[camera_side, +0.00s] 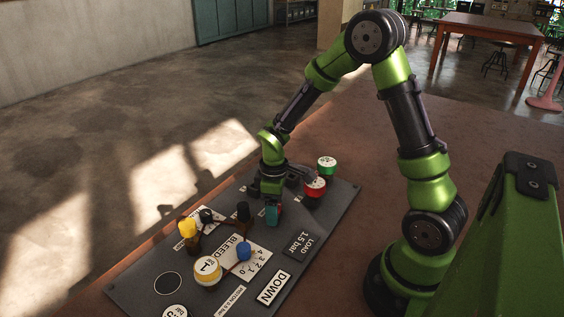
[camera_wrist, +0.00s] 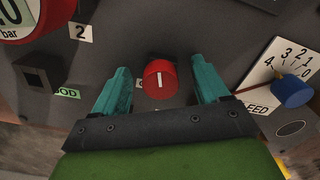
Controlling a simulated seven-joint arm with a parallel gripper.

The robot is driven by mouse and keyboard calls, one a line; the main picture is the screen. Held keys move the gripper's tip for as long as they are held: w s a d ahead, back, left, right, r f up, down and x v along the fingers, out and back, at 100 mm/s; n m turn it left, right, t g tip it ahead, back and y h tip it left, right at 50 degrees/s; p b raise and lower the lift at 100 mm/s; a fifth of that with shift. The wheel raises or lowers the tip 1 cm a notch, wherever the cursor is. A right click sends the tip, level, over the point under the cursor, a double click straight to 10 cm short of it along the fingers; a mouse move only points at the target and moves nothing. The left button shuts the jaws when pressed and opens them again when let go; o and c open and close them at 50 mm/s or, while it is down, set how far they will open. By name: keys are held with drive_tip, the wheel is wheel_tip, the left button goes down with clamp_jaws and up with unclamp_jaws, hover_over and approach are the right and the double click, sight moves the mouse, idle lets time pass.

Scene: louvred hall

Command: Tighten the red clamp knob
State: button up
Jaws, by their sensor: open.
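The red clamp knob (camera_wrist: 158,80) shows in the wrist view as a round red cap with a white line on its top. It stands on the dark panel (camera_side: 140,285) between the two teal fingers of my gripper (camera_wrist: 158,92). A gap shows on each side of the knob, so the fingers appear not to touch it. In the side view my gripper (camera_side: 273,214) points down low over the panel, and its fingers hide most of the knob.
A blue knob (camera_side: 244,251) with a number scale, a white round gauge (camera_side: 207,268) and a yellow-topped part (camera_side: 187,228) stand nearby. A red-bodied gauge (camera_side: 315,187) and a green-rimmed one (camera_side: 327,164) stand behind my gripper.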

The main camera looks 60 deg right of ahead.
drive_tip(key=shift+r, duration=3.45)
drive_tip(key=shift+r, duration=0.1)
